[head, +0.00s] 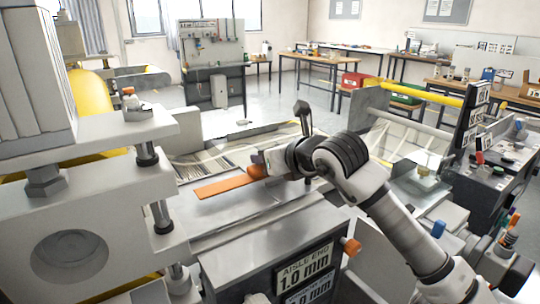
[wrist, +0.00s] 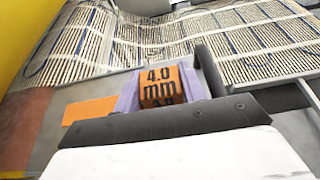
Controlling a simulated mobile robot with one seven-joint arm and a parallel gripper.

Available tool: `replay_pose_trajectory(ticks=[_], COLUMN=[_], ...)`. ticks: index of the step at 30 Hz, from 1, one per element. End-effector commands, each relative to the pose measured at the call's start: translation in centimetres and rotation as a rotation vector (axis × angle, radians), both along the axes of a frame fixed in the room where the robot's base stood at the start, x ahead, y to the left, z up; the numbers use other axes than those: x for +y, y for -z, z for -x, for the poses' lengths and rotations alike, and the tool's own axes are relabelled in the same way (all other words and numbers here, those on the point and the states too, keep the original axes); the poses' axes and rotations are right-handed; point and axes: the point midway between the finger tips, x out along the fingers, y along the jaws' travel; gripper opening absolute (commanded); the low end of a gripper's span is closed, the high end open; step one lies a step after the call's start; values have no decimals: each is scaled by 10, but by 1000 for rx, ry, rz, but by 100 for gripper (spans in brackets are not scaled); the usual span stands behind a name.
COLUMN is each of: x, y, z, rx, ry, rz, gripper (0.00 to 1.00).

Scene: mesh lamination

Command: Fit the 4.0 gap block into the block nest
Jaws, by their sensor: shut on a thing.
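My gripper (head: 258,168) is shut on the orange 4.0 gap block, whose "4.0 mm" label faces the camera in the wrist view (wrist: 158,86). The block sits between the two grey-purple fingers. A flat orange strip (head: 225,186) stretches left from the gripper over the grey machine bed; part of it also shows left of the fingers in the wrist view (wrist: 90,110). I cannot tell whether the strip is part of the block, or whether it touches the bed. I cannot make out the block nest in either view.
A large pale press frame (head: 80,150) fills the left side. A sign reading "AISLE END 1.0 mm" (head: 305,265) is on the near machine front, beside an orange knob (head: 350,246). Ribbed mesh (wrist: 230,35) lies beyond the gripper. A control desk (head: 490,175) stands right.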

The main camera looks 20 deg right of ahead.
Motion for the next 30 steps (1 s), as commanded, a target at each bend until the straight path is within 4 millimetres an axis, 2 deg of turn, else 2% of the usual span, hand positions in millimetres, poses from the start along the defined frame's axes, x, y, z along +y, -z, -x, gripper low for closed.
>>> replay_pose_trajectory(ticks=[20, 21, 26, 30], x=[0, 0, 0, 0], y=[16, 15, 15, 15], z=[0, 0, 0, 0], rx=[0, 0, 1, 2], ry=[0, 0, -1, 0], rz=[0, 0, -1, -1], gripper=[12, 46, 66, 66])
